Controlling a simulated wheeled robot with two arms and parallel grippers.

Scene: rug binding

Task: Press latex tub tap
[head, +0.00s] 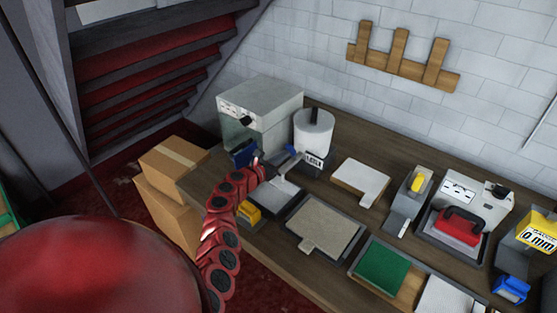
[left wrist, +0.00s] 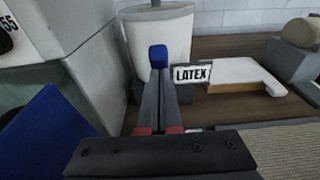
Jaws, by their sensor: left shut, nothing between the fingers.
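The latex tub (head: 314,132) is a white cylinder on a dark stand at the back of the bench, with a LATEX label (head: 314,160) at its front. In the left wrist view the tub (left wrist: 180,38) stands straight ahead, its label (left wrist: 192,74) right of centre. The blue tap (left wrist: 158,57) shows just beyond the tips of my left gripper (left wrist: 160,82); I cannot tell whether they touch. In the head view the left gripper (head: 277,163) is shut and empty, reaching toward the tub's front. My right gripper is not in view.
A grey box-shaped machine (head: 262,105) stands close left of the tub. A white pad (head: 361,180) lies to its right, and a beige mat on a tray (head: 324,226) lies in front. Cardboard boxes (head: 172,160) stand left of the bench.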

